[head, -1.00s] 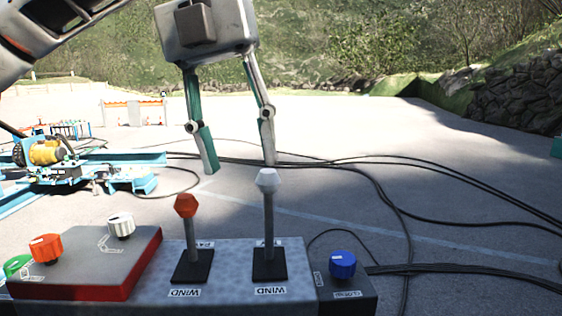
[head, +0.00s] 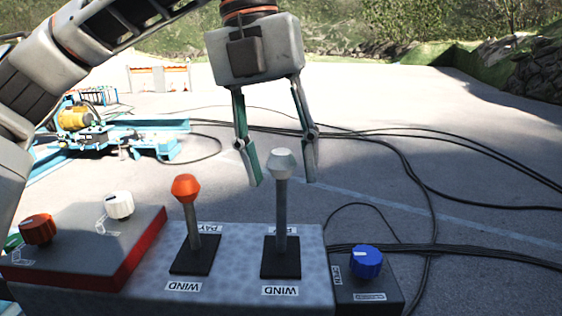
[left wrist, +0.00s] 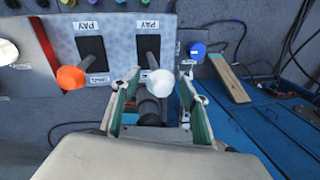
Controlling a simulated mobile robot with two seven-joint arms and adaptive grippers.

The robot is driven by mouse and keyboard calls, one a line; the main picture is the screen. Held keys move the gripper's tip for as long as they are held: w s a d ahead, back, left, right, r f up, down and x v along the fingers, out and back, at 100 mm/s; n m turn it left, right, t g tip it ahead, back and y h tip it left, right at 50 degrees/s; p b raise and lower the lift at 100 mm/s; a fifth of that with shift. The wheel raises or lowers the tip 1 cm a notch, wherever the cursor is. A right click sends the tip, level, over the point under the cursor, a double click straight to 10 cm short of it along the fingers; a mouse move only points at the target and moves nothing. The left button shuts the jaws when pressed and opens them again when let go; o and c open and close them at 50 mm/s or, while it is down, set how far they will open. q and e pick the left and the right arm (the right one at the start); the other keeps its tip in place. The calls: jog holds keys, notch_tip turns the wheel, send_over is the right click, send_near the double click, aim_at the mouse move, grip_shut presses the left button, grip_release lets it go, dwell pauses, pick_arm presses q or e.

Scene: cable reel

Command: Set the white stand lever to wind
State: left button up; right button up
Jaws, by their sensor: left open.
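The white stand lever (head: 282,165) stands nearly upright in its black slot on the grey console (head: 225,280). A WIND label sits at the near end of the slot and a partly hidden label at the far end. My left gripper (head: 283,183) is open and empty, its two fingers hanging around or just behind the white knob in the head view. In the left wrist view the white knob (left wrist: 160,82) lies between the open fingers (left wrist: 157,105); I cannot tell whether they touch it. My right gripper is not in view.
An orange lever (head: 186,190) stands left of the white one, with PAY and WIND labels. A red-edged box with orange and white knobs (head: 119,205) is at left. A blue knob (head: 366,262) sits at right. Black cables cross the ground behind.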

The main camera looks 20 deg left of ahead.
pick_arm(q)
jog(key=shift+f, duration=0.15)
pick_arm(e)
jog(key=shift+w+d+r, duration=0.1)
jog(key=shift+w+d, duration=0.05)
pick_arm(q)
jog(key=shift+c, duration=0.5)
grip_shut()
jog(key=shift+s+d+f+b, duration=0.15)
jog(key=shift+s+b, duration=0.1)
jog(key=shift+b, duration=0.15)
jog(key=s+t+b, duration=0.1)
jog(key=b, duration=0.1)
jog(key=s+d+t+b, duration=0.1)
jog(key=s+t, duration=0.1)
jog(key=s+f+t+y+b, duration=0.1)
jog(key=s+b, duration=0.1)
jog(key=shift+s+d+m+t+b, duration=0.15)
jog(key=shift+d+m+t+b, duration=0.1)
jog(key=shift+m+t+b, duration=0.05)
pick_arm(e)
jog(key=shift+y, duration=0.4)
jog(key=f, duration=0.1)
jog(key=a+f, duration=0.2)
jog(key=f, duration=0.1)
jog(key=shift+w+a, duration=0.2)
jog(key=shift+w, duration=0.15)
